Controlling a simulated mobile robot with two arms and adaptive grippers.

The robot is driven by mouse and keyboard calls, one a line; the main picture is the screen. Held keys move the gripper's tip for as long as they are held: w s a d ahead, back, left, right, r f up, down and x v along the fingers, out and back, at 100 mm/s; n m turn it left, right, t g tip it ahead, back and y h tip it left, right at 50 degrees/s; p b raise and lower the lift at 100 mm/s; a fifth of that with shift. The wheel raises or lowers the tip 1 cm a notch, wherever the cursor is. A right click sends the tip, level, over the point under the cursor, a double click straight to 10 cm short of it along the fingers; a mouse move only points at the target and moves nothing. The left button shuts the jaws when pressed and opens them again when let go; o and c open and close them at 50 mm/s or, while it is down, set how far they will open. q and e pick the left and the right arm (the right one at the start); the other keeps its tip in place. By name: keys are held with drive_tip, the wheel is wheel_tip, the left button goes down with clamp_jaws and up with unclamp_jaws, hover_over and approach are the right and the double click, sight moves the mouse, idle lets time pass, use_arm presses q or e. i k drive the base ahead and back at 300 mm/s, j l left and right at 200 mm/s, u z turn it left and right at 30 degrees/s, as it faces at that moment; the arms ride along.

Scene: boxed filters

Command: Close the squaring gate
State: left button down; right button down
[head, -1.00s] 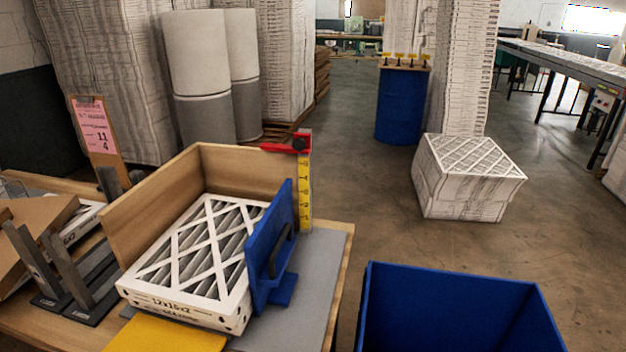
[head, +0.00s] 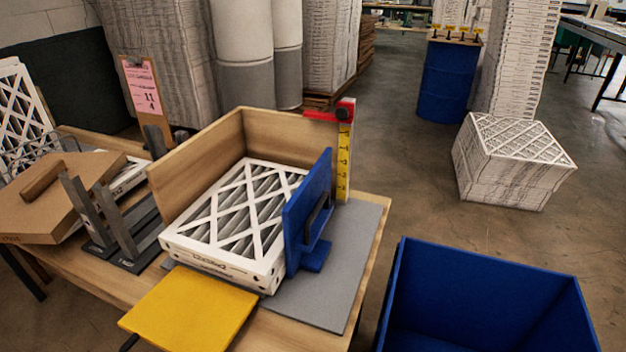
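The squaring gate (head: 308,212) is a blue upright panel with a dark handle (head: 318,219) and a blue foot. It stands along the right side of a white-framed pleated filter (head: 237,215). The filter lies flat against a wooden corner fence (head: 205,150) on the bench. From this angle the gate looks very close to the filter's right edge; I cannot tell whether they touch. A yellow ruler (head: 344,165) with a red slider (head: 330,112) stands upright at the fence's right end. Neither of my grippers is in view.
A yellow pad (head: 190,310) lies at the bench's front. Dark metal bookend-like stands (head: 115,225) and a cardboard piece (head: 55,195) are on the left. A blue bin (head: 487,300) stands right of the bench. The grey mat (head: 350,275) right of the gate is clear.

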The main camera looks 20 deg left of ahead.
sight(192, 309)
drive_tip(key=k+j+u, duration=0.1)
drive_tip(key=u, duration=0.4)
drive_tip(key=k+j+u, duration=0.1)
drive_tip(key=u, duration=0.4)
drive_tip(key=j+u, duration=0.2)
drive_tip(key=u, duration=0.3)
drive_tip(key=k, duration=0.05)
